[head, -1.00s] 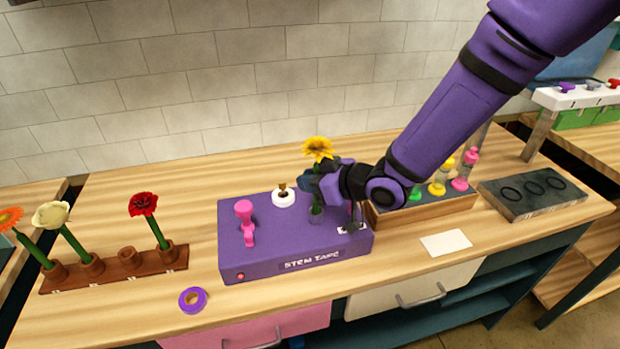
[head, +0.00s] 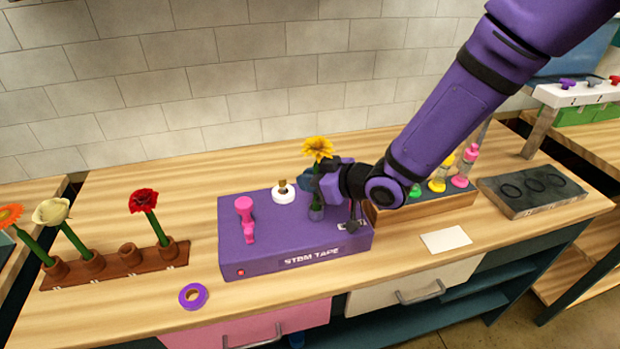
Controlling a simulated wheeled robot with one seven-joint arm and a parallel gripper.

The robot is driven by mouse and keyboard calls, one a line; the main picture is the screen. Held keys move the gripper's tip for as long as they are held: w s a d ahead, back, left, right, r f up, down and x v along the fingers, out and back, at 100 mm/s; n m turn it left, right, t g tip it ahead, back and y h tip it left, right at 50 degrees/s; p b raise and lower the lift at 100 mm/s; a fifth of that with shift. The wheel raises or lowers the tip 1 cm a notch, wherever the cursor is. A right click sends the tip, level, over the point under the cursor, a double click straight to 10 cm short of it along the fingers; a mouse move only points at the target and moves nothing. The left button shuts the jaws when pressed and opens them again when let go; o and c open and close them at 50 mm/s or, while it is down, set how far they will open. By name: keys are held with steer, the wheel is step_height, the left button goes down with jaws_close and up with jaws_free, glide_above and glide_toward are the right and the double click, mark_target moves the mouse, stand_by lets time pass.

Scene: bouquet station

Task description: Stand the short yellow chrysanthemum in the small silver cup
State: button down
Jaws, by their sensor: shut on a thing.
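The yellow chrysanthemum (head: 317,149) is upright in the head view, above the purple stem tape box. My gripper (head: 320,186) is shut on its green stem, coming in from the right. The small silver cup (head: 316,213) is on top of the box, directly below the gripper. The stem's lower end is at the cup, but its tip is hidden, so I cannot tell how deep it is or whether it touches the bottom.
The stem tape box (head: 290,262) carries a pink post (head: 245,218) and a white roll (head: 284,192). A brown flower rack (head: 120,268) stands left, a purple tape ring (head: 193,296) in front. A bottle tray (head: 425,212) and dark slab (head: 532,192) are right.

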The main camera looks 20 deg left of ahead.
steer(key=shift+f, duration=0.2)
steer(key=shift+c, duration=2.4)
jaws_free()
steer(key=v, duration=0.9)
steer(key=shift+w, duration=0.1)
